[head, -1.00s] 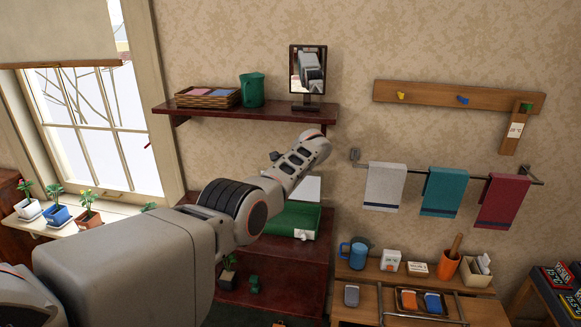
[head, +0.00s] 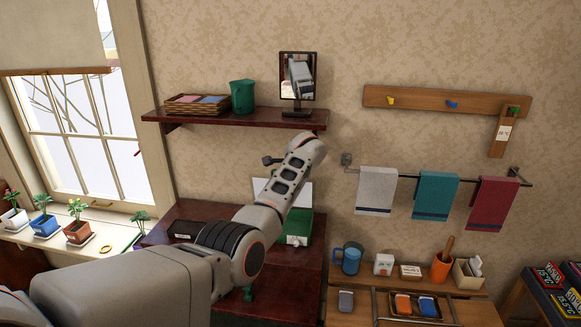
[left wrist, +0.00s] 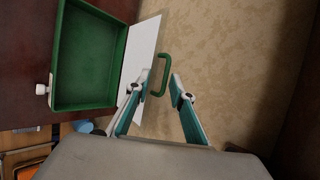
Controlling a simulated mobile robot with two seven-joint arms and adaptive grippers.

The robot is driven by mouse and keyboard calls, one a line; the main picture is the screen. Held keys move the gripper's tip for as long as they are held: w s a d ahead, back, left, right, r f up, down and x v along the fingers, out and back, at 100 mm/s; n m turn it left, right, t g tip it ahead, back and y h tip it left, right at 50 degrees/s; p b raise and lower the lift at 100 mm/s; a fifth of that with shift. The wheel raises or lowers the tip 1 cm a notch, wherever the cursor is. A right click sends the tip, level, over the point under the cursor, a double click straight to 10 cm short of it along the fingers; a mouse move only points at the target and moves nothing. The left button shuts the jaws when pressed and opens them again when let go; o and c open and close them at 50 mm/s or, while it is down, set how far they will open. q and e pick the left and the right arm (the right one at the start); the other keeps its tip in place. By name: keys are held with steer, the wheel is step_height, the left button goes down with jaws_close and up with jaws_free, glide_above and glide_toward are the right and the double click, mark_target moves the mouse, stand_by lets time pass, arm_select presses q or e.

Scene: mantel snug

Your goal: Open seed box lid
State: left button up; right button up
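The green seed box (head: 297,228) sits on a dark red cabinet, partly hidden behind my left arm. In the left wrist view its green tray (left wrist: 85,105) is open and its inside shows empty. A white panel (head: 262,187), apparently the raised lid's inner face, stands behind the box; it also shows in the left wrist view (left wrist: 143,50). A green handle (left wrist: 169,74) lies just past the panel's edge. My left gripper (left wrist: 160,87) has its fingers apart, with the handle between or just beyond the tips; contact cannot be told. My right gripper is out of view.
A dark box (head: 184,230) is on the cabinet. Potted plants line the sill at left. Towels hang at right.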

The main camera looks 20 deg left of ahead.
arm_select(q)
steer(key=v, duration=0.9)
steer(key=shift+f, duration=0.1)
